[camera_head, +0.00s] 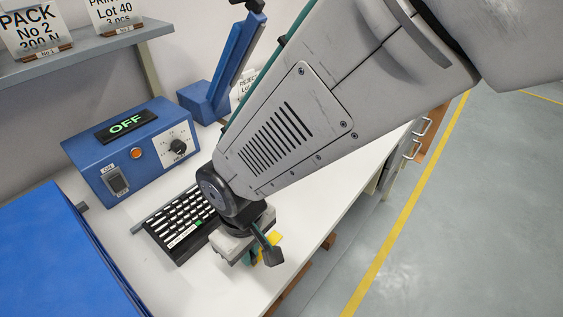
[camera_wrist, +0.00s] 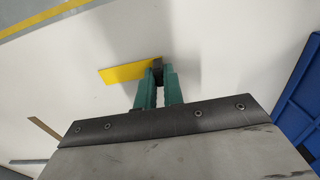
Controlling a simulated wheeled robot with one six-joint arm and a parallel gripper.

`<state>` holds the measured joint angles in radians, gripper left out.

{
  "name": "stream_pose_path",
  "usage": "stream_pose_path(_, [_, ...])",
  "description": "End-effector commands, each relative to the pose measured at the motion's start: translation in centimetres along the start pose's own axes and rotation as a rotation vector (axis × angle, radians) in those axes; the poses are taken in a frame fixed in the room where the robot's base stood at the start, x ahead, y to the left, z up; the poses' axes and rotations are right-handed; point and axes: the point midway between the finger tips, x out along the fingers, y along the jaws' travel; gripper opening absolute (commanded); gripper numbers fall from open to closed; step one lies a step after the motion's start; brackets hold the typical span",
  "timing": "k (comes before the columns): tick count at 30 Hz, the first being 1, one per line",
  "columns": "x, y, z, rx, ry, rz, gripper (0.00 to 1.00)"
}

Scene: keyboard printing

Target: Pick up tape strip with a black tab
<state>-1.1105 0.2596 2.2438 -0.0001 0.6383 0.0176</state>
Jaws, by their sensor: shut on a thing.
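The tape strip (camera_wrist: 124,73) is a flat yellow piece with a black tab (camera_wrist: 158,66) at one end, seen in the wrist view. My gripper (camera_wrist: 159,82) has its two green fingers shut on the black tab, with the yellow part sticking out to the left. In the head view the yellow strip (camera_head: 272,248) shows in part at my gripper (camera_head: 256,257), over the white bench near its right edge. My arm and gripper body hide the rest of it. I cannot tell whether the strip touches the bench.
A black keyboard (camera_head: 181,222) lies on the white bench (camera_head: 322,205) just left of my gripper. A blue control box (camera_head: 133,167) reading OFF stands behind it. A large blue case (camera_head: 62,262) is at the lower left. A blue lever press (camera_head: 231,62) stands at the back.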

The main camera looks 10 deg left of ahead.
Motion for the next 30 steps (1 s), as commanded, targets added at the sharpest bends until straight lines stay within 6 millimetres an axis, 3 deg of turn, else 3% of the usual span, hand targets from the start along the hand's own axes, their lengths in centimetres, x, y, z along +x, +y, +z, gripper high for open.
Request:
stream_pose_path(8, [-0.9, 0.0, -0.1, 0.000, 0.003, 0.000, 0.00])
stream_pose_path(15, [-3.9, -0.1, 0.0, 0.000, 0.004, 0.000, 0.00])
stream_pose_path(30, [-4.7, -10.7, 6.3, -0.006, 0.001, 0.000, 0.00])
